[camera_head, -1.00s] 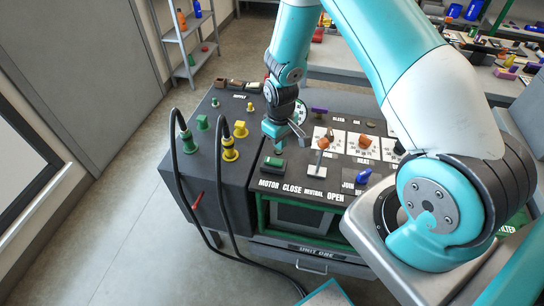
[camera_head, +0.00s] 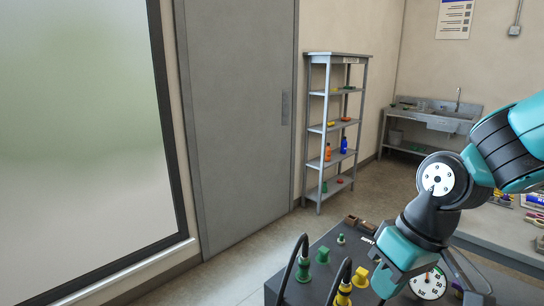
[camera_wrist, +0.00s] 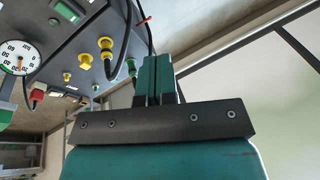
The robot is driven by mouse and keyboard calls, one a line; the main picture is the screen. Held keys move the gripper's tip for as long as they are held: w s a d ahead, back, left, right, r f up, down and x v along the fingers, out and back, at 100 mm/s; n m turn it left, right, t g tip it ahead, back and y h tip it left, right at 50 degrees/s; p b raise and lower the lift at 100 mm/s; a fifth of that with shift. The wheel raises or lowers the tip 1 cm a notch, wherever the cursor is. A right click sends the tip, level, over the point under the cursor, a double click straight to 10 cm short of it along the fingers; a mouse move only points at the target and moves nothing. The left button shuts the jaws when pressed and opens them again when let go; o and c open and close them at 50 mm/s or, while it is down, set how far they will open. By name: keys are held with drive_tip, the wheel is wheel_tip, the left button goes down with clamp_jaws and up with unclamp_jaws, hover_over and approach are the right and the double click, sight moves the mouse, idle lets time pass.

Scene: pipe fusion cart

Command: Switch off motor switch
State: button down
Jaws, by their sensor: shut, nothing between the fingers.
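The green rocker that looks like the motor switch (camera_wrist: 67,11) is at the upper left of the wrist view, on the dark panel, near the picture's top edge. It is too small and cut off to tell its position. It is outside the head view. My gripper (camera_wrist: 158,80) is in the middle of the wrist view, its two green fingers shut together and empty. It is apart from the switch, to its right and lower in that picture.
A round gauge (camera_wrist: 18,57) and yellow connectors (camera_wrist: 105,46) with black hoses lie near the switch. In the head view, green (camera_head: 322,256) and yellow (camera_head: 360,277) fittings stand on the cart beside my wrist. A shelf (camera_head: 333,125) and sink (camera_head: 447,121) stand behind; the floor by the door is clear.

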drive_tip(key=s+a+r+n, duration=0.1)
drive_tip(key=s+r, duration=0.3)
drive_tip(key=s, duration=0.7)
drive_tip(key=shift+a+r+n+y+b, duration=0.35)
drive_tip(key=shift+a+n+y, duration=0.05)
drive_tip(key=shift+a, duration=0.2)
